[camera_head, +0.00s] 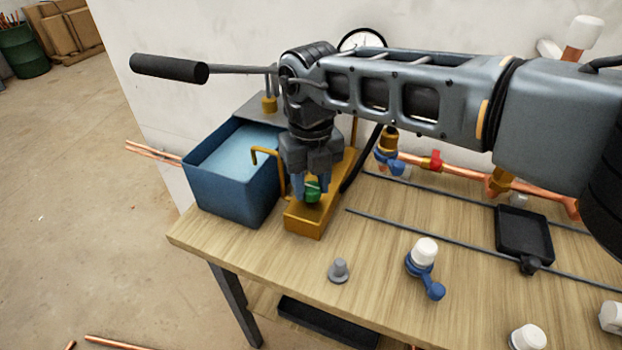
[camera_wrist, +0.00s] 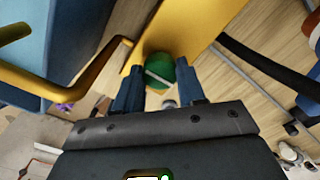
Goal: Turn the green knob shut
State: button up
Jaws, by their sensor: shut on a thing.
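The green knob (camera_head: 313,192) sits on the yellow pump base (camera_head: 305,222) at the left of the workbench. In the wrist view the green knob (camera_wrist: 160,71) is round with a pale bar across its top. My gripper (camera_head: 311,190) points down over it, and its two blue fingers are shut on the knob, one on each side. The fingers also show in the wrist view (camera_wrist: 159,90). My gripper hides part of the knob in the head view.
A blue tank (camera_head: 232,195) of water stands just left, with a yellow bent pipe (camera_head: 268,153) beside it. A black hose (camera_head: 362,160) runs behind. A grey fitting (camera_head: 340,270), a blue and white valve (camera_head: 424,262) and a black tray (camera_head: 523,235) lie to the right.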

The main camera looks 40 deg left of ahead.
aim_at(311, 187)
dwell(0.4)
jog(key=o, duration=1.1)
jog(key=shift+c, duration=0.2)
jog(key=shift+r+b, duration=0.35)
jog(key=shift+r, duration=3.6)
jog(key=shift+f, duration=0.1)
